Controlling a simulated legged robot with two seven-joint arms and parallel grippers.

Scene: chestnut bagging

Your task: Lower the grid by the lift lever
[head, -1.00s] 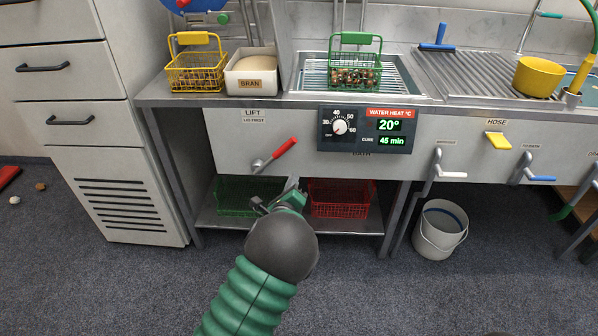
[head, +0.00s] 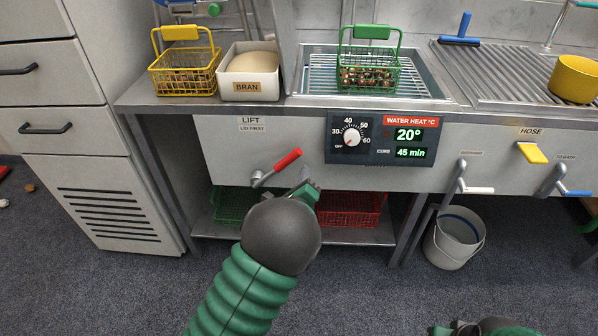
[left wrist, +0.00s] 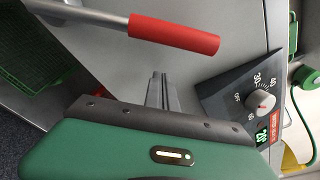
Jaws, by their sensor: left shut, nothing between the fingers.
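The lift lever (head: 277,167) has a red grip and a metal stem that slants up to the right from the front panel, under the LIFT label. In the left wrist view the red grip (left wrist: 175,34) lies just beyond the fingertips. My left gripper (head: 308,180) is shut and empty, just right of and below the grip, apart from it. Its closed fingers (left wrist: 158,88) show in the wrist view. The wire grid (head: 319,68) sits high in the bath with a green basket of chestnuts (head: 368,72) on it. My right gripper (head: 455,328) is only partly visible at the bottom edge.
A heat control panel (head: 382,138) is right of the lever. A green basket (head: 232,205) and a red basket (head: 350,208) stand on the lower shelf. A yellow basket (head: 185,72) and a bran box (head: 250,72) stand left of the bath. A bucket (head: 455,238) is on the floor.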

